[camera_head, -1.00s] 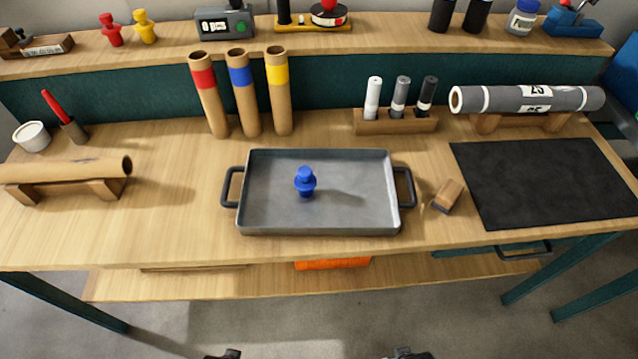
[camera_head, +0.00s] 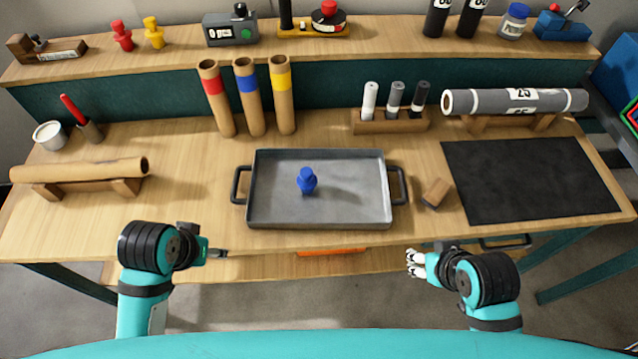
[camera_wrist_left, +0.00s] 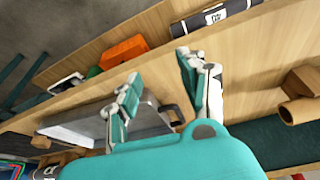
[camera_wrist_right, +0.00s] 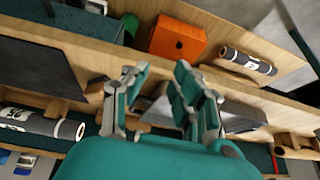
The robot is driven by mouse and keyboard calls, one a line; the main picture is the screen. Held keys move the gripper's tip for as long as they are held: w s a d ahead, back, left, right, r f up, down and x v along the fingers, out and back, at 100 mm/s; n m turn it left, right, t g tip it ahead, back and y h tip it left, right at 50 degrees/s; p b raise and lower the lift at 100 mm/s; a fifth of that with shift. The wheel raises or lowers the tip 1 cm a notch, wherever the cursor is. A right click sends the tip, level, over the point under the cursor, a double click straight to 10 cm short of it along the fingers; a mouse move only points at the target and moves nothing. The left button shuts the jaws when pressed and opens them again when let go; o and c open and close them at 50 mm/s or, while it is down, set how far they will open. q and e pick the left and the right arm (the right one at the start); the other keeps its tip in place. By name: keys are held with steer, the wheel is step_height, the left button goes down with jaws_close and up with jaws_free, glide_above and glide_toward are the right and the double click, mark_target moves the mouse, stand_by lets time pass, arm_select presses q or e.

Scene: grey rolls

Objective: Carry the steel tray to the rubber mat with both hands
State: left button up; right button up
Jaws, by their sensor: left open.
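The grey steel tray (camera_head: 350,208) lies flat on the workbench, with a dark handle at each end. A small blue figure (camera_head: 307,181) stands in it. The flat black rubber mat (camera_head: 530,180) lies to the right, apart from the tray. My left gripper (camera_head: 222,253) is open and empty at the bench's front edge, short of the tray's left handle (camera_head: 238,186). My right gripper (camera_head: 413,263) is open and empty in front of the bench, short of the right handle (camera_head: 400,185). The tray also shows in the left wrist view (camera_wrist_left: 85,128), partly hidden behind the fingers.
A wooden block (camera_head: 436,193) lies between the tray and the mat. Behind stand cardboard tubes (camera_head: 247,100), a marker holder (camera_head: 390,123) and a grey roll (camera_head: 515,102) on a cradle. A brown roll (camera_head: 80,171) rests at left. An orange box (camera_wrist_right: 178,40) sits below the bench top.

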mark_target(234, 183)
arm_select(q)
steer(key=w+a+r+n+h, duration=0.1)
steer(key=w+r, duration=1)
steer(key=w, duration=0.2)
steer(key=shift+w+a+t+h, duration=0.15)
steer(key=shift+a+t+h, duration=0.15)
steer(key=shift+a+h, duration=0.1)
arm_select(e)
steer(key=w+d+r+m+t, duration=0.2)
steer(key=w+r, duration=0.4)
steer(key=w, duration=0.3)
steer(key=shift+w+d+r+t+y, duration=0.15)
steer(key=shift+w+d+t+y, duration=0.2)
steer(key=shift+t, duration=0.45)
steer(key=shift+a, duration=0.1)
arm_select(q)
steer(key=shift+f, duration=0.1)
steer(key=x, duration=1.7)
steer(key=shift+w+d+f, duration=0.1)
steer(key=shift+w+f, duration=0.05)
arm_select(e)
steer(key=x, duration=1.7)
steer(key=shift+w+a, duration=0.1)
steer(key=shift+w, duration=0.1)
steer(key=shift+c, duration=0.2)
